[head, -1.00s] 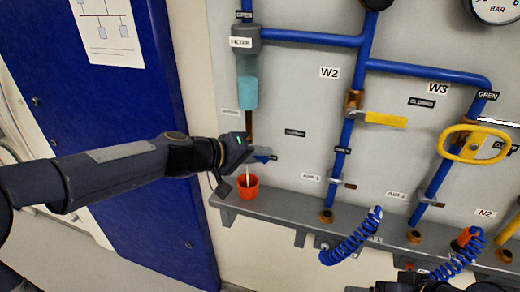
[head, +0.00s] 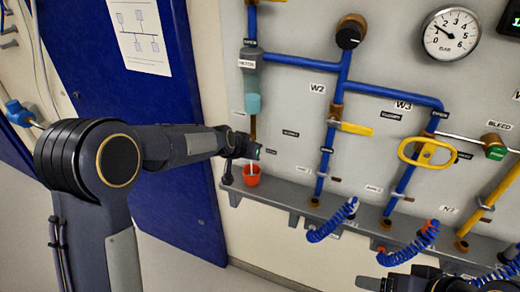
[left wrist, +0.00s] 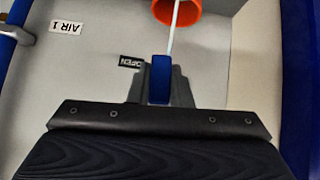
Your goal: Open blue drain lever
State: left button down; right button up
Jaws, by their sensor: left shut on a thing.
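The blue drain lever (left wrist: 160,78) shows in the left wrist view between the fingers of my left gripper (left wrist: 160,95), which is shut on it. An OPEN label (left wrist: 131,62) lies beside the lever. In the head view my left gripper (head: 254,150) is at the drain below the filter (head: 252,90), and it hides most of the lever there. A thin pale line runs between the lever area and the orange cup (head: 251,178); I cannot tell whether it is a tube or liquid. My right gripper (head: 425,284) is partly in view at the bottom right; its jaws are unclear.
The panel carries blue pipes, a yellow lever (head: 355,129), a yellow handwheel (head: 426,152) and a pressure gauge (head: 450,34). Coiled blue hoses (head: 333,222) hang at the grey ledge (head: 290,194). A blue door (head: 120,90) stands behind my left arm.

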pick_arm(q)
jog(key=shift+w+a+m+y+p, duration=0.1)
jog(key=shift+a+m+y+p, duration=0.1)
jog(key=shift+m+y+p, duration=0.15)
jog(key=shift+a, duration=0.1)
dwell(0.3)
jog(key=c, duration=1.3)
grip_release()
jog(key=shift+b+v, duration=0.55)
jog(key=shift+v, duration=3.35)
jog(key=shift+f, duration=0.1)
